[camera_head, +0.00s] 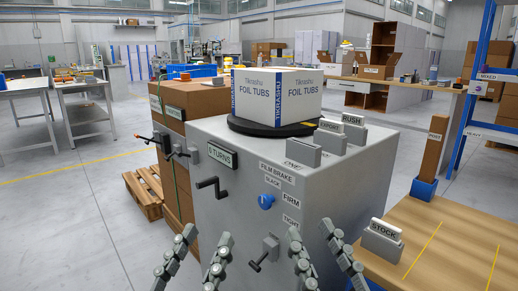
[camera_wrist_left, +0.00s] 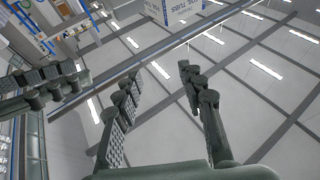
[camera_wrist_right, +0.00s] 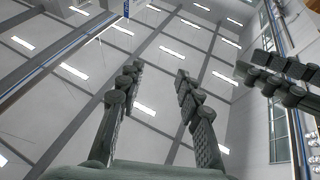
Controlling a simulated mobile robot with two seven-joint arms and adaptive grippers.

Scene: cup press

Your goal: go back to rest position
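My left gripper (camera_head: 207,236) is at the bottom of the head view, left of centre, in front of the grey machine (camera_head: 235,230). Its fingers point up and stand apart with nothing between them. My right gripper (camera_head: 310,230) is to its right, also with fingers up, apart and empty. In the left wrist view the left gripper (camera_wrist_left: 156,76) is open against the ceiling. In the right wrist view the right gripper (camera_wrist_right: 156,78) is open too. The other gripper's fingers show at the side of each wrist view.
A white FOIL TUBS box (camera_head: 276,95) sits on the machine's black turntable (camera_head: 245,127). The machine front has a crank (camera_head: 209,186), a blue knob (camera_head: 266,201) and a lower lever (camera_head: 266,253). A wooden table (camera_head: 440,235) with a STOCK sign (camera_head: 384,232) is right.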

